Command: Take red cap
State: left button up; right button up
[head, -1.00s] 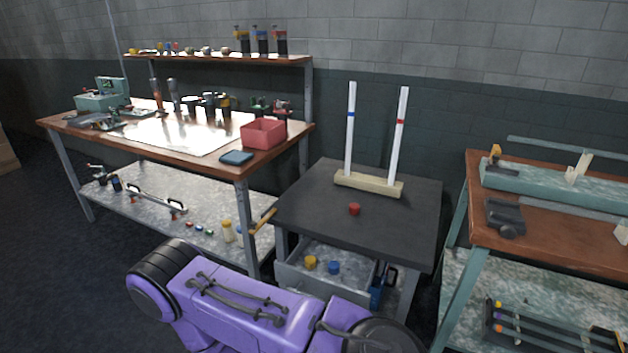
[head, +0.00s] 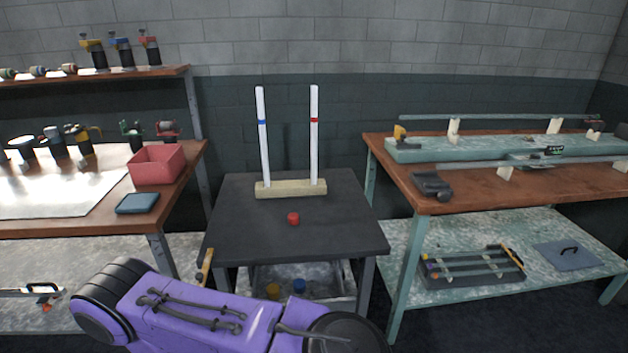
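A small red cap (head: 293,218) lies on the dark square table (head: 235,235), in front of a pale wooden stand (head: 290,189). Two white tubes stand upright in the stand: the left tube (head: 263,145) has a blue band and the right tube (head: 314,150) has a red band. My purple arm crosses the bottom of the head view, below and in front of the table, apart from the cap. Neither gripper shows in this view.
An open drawer under the table holds a yellow cap (head: 273,291) and a blue cap (head: 299,286). A workbench with a pink bin (head: 157,164) is at left. A teal-framed bench (head: 470,175) is at right. The tabletop around the red cap is clear.

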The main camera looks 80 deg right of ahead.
aim_at(293, 218)
jog(key=z, duration=0.85)
jog(key=i, duration=0.8)
jog(key=z, duration=0.9)
